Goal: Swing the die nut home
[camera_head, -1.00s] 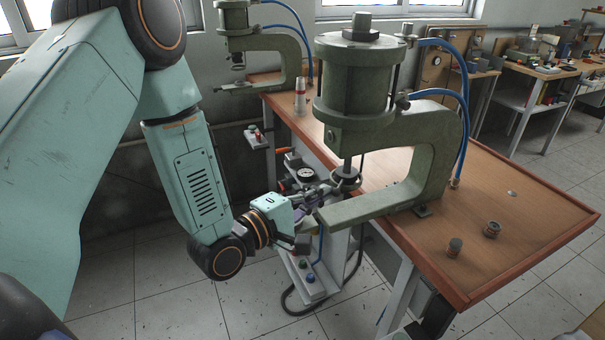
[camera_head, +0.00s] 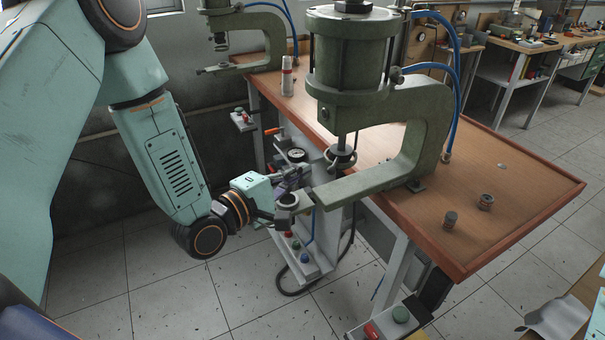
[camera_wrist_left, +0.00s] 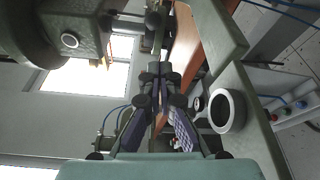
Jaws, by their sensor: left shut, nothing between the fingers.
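My right gripper is out of view.
A spray can (camera_head: 287,75) and a second press (camera_head: 265,45) stand behind. Floor at left is open.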

